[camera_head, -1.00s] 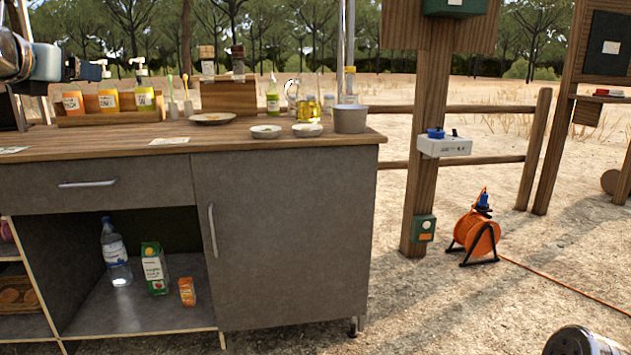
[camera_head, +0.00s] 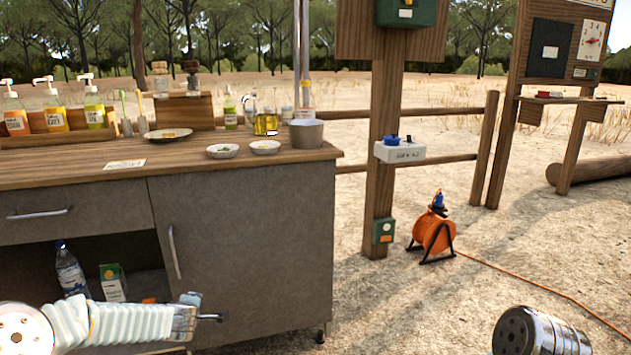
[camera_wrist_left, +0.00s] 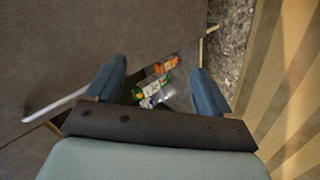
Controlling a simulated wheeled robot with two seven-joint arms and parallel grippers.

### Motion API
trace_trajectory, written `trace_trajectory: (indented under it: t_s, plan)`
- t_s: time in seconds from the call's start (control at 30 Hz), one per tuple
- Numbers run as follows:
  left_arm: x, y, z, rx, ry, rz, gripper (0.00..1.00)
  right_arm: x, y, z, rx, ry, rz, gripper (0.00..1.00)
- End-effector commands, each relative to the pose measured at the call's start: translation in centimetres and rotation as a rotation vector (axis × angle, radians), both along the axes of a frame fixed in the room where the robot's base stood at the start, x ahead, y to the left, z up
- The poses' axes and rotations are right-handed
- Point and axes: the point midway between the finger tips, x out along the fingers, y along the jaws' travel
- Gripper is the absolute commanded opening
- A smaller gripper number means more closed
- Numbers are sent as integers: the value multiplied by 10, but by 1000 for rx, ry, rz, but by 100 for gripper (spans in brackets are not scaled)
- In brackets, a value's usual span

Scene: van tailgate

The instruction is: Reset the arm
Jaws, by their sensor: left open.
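My left arm comes in low from the left in the head view, in front of the counter (camera_head: 245,255). Its gripper (camera_head: 212,316) points right, before the cabinet's lower front. In the left wrist view both blue fingers of the left gripper (camera_wrist_left: 158,82) stand wide apart with nothing held between them. Past the fingers, a green carton (camera_wrist_left: 150,88) and an orange packet (camera_wrist_left: 166,64) show at a distance. A rounded metal part of my right arm shows at the lower right of the head view; the right gripper is out of sight.
A water bottle (camera_head: 71,272) stands in the open shelf. Pump bottles, bowls and a grey pot (camera_head: 306,134) stand on the counter. An orange cable reel (camera_head: 434,234) sits on the ground by the wooden post (camera_head: 380,190).

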Motion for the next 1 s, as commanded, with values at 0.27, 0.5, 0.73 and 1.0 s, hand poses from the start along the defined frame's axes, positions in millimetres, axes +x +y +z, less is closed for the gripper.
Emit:
trace_trajectory:
  t_s: [0.27,0.5,0.73,1.0]
  plan:
    - [-113,-126,-131,143,278,-594,81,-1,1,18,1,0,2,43]
    - [-260,-193,-192,156,486,-1079,81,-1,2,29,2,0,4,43]
    - [-349,-213,-203,127,591,-1340,81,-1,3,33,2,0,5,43]
    - [-363,-215,-204,119,606,-1378,81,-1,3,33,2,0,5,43]
